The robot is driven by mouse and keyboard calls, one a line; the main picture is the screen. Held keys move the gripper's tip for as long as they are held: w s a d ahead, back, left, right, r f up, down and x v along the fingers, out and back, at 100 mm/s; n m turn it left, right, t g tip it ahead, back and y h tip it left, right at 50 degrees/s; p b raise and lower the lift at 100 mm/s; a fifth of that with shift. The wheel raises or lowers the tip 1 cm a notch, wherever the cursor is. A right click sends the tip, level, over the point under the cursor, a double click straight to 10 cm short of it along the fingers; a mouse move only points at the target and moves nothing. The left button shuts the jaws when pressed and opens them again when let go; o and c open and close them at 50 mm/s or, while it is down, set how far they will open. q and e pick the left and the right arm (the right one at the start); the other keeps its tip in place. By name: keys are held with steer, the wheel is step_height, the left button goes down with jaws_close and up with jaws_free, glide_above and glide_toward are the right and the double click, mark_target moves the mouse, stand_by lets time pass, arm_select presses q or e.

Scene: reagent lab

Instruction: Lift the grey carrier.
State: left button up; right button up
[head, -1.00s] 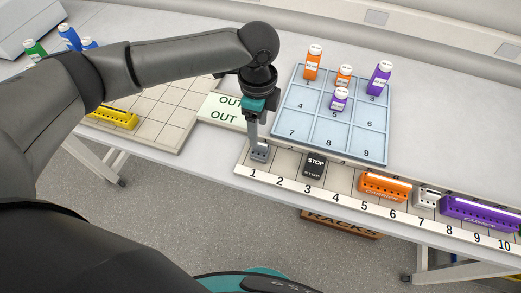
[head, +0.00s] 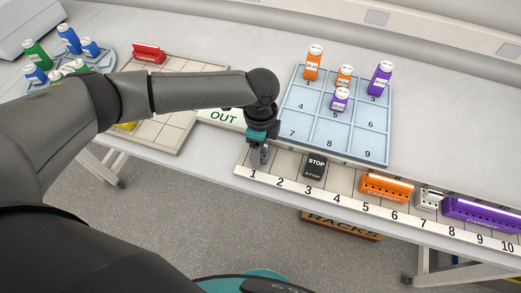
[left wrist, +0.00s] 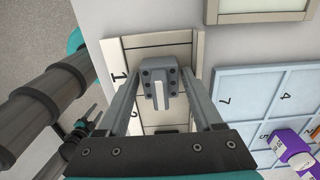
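A small grey carrier (left wrist: 157,76) with a raised grip and dark holes stands at the slot 1 end of the numbered rack strip (head: 290,184). In the left wrist view it sits between the two fingers of my left gripper (left wrist: 162,78), with a gap visible on both sides. My left gripper (head: 259,158) is open and low over the strip in the head view, where its fingers largely hide this carrier.
A black STOP block (head: 315,166) stands just right, around slot 3. Further right are an orange rack (head: 386,188), another pale grey carrier (head: 428,199) and a purple rack (head: 485,213). A blue numbered tray (head: 303,118) with bottles lies behind.

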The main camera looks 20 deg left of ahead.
arm_select(q)
jaws_close()
stand_by(0.3)
steer(key=shift+r, duration=0.15)
